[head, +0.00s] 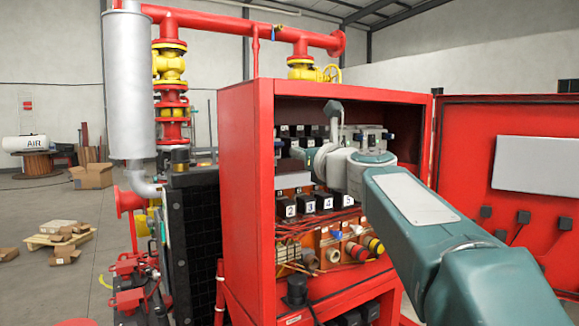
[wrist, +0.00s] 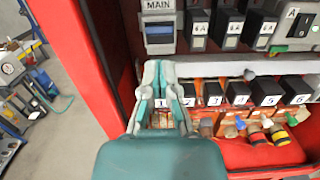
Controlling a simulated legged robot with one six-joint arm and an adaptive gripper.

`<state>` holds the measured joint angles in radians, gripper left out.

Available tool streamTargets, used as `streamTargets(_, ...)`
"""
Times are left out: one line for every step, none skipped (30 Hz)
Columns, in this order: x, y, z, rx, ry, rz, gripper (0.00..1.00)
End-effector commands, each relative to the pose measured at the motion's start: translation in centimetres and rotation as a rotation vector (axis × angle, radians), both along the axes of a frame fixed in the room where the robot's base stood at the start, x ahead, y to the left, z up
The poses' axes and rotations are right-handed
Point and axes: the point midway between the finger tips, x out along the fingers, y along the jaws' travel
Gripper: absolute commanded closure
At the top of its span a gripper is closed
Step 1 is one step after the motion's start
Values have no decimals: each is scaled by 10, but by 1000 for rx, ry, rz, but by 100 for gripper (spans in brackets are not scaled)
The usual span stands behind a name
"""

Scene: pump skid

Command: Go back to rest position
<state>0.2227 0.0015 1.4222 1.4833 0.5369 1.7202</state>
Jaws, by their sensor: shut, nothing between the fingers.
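My gripper (wrist: 160,70) shows in the wrist view with its two teal fingers together and nothing between them. It is in front of the numbered row at the left of the open red cabinet (wrist: 75,45), partly covering the block labelled 1 (wrist: 188,96). I cannot tell whether it touches anything. In the head view, my arm reaches from the lower right into the cabinet (head: 250,180), and the wrist hides part of the panel. The fingers are not clear there.
The cabinet door (head: 470,140) stands open at the right. Relays labelled 2 to 5 (head: 305,205), wires and coloured connectors lie close below the wrist. A MAIN unit (wrist: 159,25) is above the gripper. A grey cylinder (head: 128,80) and red pipes stand left.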

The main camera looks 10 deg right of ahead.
Motion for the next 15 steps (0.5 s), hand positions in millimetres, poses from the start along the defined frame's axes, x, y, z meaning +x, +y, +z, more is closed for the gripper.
streamTargets(-6,-2,6,-1,-3,0,100)
streamTargets(-8,-2,9,-1,-3,0,100)
streamTargets(-11,-3,11,-2,-2,0,100)
streamTargets(-13,-4,13,-2,-2,0,100)
streamTargets(-14,-4,14,-1,-1,1,100)
streamTargets(-15,-4,15,0,0,1,100)
streamTargets(-16,-5,15,0,1,1,100)
streamTargets(-16,-5,16,0,1,1,100)
streamTargets(-16,-5,16,0,1,1,100)
streamTargets(-17,-5,16,-1,2,1,100)
streamTargets(-16,-5,16,-1,2,1,100)
streamTargets(-16,-5,16,0,1,1,100)
streamTargets(-16,-5,16,0,1,1,100)
streamTargets(-16,-5,16,0,1,1,100)
streamTargets(-16,-5,16,0,1,1,100)
